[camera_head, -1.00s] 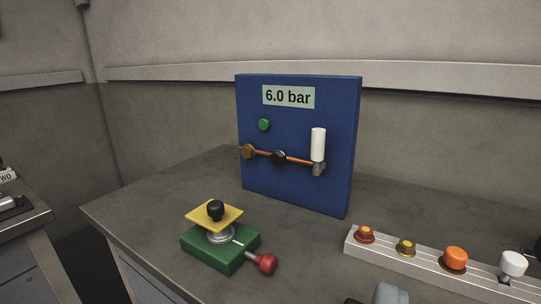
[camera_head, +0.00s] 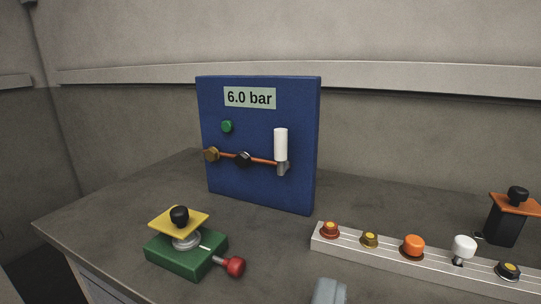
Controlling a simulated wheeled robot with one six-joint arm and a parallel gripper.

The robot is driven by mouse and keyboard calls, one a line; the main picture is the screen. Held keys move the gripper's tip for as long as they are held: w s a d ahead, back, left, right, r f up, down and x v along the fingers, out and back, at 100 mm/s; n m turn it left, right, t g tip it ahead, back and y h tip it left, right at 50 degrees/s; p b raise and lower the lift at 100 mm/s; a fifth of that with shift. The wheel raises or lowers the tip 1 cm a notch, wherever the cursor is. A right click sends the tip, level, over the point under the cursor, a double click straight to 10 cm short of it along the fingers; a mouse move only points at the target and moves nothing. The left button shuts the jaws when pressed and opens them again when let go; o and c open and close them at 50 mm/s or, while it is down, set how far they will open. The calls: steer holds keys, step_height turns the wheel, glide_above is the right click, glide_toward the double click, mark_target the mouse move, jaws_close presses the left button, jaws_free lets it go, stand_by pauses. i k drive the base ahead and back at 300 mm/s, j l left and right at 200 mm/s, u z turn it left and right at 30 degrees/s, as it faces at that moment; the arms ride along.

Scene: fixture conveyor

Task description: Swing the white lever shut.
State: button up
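The white lever (camera_head: 281,145) stands upright on a grey valve body (camera_head: 282,169) at the right end of a copper pipe (camera_head: 262,161). The pipe runs across the front of a blue panel (camera_head: 258,188), and the lever stands crosswise to it. A sign on the panel (camera_head: 250,98) reads "6.0 bar". A rounded grey shape (camera_head: 328,292) is cut off at the bottom edge; I cannot tell if it is part of my gripper. No fingertips show clearly, and nothing is seen touching the lever.
A green block (camera_head: 186,256) with a yellow plate and a red knob (camera_head: 235,267) stands front left. A pale rail (camera_head: 390,257) with several coloured knobs lies front right. A black block with an orange top (camera_head: 507,222) stands far right. The tabletop before the panel is bare.

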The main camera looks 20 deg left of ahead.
mark_target(281, 134)
steer(key=k+l+u, duration=0.1)
steer(key=u, duration=0.4)
steer(key=k+u, duration=0.25)
steer(key=u, duration=0.25)
